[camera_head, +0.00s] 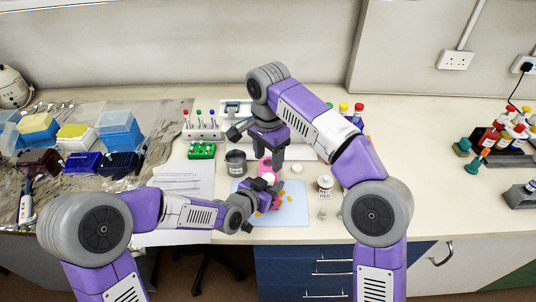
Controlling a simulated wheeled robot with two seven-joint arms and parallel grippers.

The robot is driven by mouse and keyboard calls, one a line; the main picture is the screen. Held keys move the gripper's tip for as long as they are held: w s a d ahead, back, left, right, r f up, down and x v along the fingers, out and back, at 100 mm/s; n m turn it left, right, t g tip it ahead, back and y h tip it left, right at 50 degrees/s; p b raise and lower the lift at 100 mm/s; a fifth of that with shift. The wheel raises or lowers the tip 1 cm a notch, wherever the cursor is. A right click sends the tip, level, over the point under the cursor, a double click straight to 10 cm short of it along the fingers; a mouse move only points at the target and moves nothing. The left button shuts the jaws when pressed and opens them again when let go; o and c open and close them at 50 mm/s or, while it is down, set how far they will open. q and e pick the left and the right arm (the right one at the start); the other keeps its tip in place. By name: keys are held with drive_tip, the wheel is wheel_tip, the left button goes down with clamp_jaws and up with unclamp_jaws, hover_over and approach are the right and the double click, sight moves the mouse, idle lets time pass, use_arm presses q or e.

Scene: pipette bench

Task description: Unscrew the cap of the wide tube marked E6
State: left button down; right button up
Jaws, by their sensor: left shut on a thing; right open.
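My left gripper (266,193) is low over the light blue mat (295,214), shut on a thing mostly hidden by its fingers. A small white round top (268,177) shows just beyond these fingers; it may be the cap of the held tube. My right gripper (269,160) points down from above, open, just behind and above the white top. A pink thing (264,164) shows between and behind its fingers, partly hidden. The marking E6 cannot be read, and I cannot tell whether the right fingers touch anything.
A dark grey can (236,162) stands left of the grippers. A labelled white jar (325,184) stands right. A white rack of capped tubes (203,130) and a green rack (201,150) are at the back left. Papers (186,181) lie left.

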sight(268, 177)
wheel_tip(268, 177, down, 7)
drive_tip(key=shift+r, duration=0.2)
idle(0.3)
clamp_jaws()
drive_tip(key=shift+n, duration=1.7)
drive_tip(key=shift+o, duration=0.2)
unclamp_jaws()
drive_tip(key=shift+r, duration=0.1)
